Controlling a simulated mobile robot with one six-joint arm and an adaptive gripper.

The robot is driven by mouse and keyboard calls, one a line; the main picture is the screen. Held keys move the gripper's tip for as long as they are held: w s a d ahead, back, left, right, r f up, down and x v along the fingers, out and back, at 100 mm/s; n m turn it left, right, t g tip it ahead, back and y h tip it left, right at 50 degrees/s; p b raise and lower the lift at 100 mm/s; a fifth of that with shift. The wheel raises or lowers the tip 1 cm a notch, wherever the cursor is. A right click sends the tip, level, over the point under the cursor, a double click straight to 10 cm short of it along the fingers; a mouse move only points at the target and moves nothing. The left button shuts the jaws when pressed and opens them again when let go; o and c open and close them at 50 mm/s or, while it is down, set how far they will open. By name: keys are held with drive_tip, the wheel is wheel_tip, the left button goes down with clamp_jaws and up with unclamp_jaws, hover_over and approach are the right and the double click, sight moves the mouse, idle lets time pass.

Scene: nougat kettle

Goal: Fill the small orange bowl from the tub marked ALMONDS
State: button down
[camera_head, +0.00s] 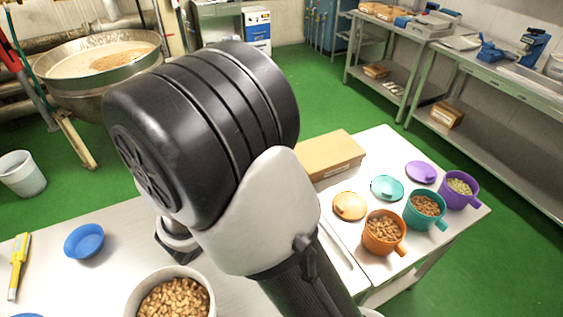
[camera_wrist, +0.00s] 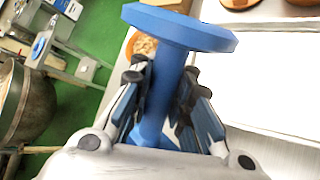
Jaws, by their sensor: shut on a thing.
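My gripper (camera_wrist: 165,100) is shut on a blue tool (camera_wrist: 180,25) with a straight shaft and a flat round end, seen in the wrist view. In the head view my arm hides most of the gripper and the tool. A white tub (camera_head: 136,302) of tan nuts stands at the bottom edge, cut off by the frame. An orange mug (camera_head: 370,238), a teal mug (camera_head: 412,216) and a purple mug (camera_head: 471,201) on the right hold nuts or seeds. I can read no ALMONDS mark.
A blue bowl (camera_head: 84,241) and a yellow tool (camera_head: 19,264) lie on the left of the table. Orange (camera_head: 349,206), teal (camera_head: 386,188) and purple (camera_head: 421,172) lids lie behind the mugs. A cardboard box (camera_head: 330,155) sits at the back edge.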

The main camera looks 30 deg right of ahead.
wheel_tip(320, 180, up, 3)
drive_tip(key=m+y+b, duration=0.2)
drive_tip(key=y+b, duration=0.1)
drive_tip(key=b, duration=0.1)
drive_tip(key=shift+d+t+y, duration=0.15)
drive_tip(key=shift+t+y, duration=0.15)
drive_tip(key=shift+t, duration=0.1)
drive_tip(key=shift+r+m+y+b, duration=0.4)
drive_tip(key=shift+r, duration=0.15)
drive_tip(key=shift+w+f+n+t+y, duration=0.15)
drive_tip(key=shift+w+n+t+y, duration=0.25)
drive_tip(key=shift+w+n+y, duration=0.45)
drive_tip(key=shift+w+h, duration=0.2)
drive_tip(key=shift+h, duration=0.05)
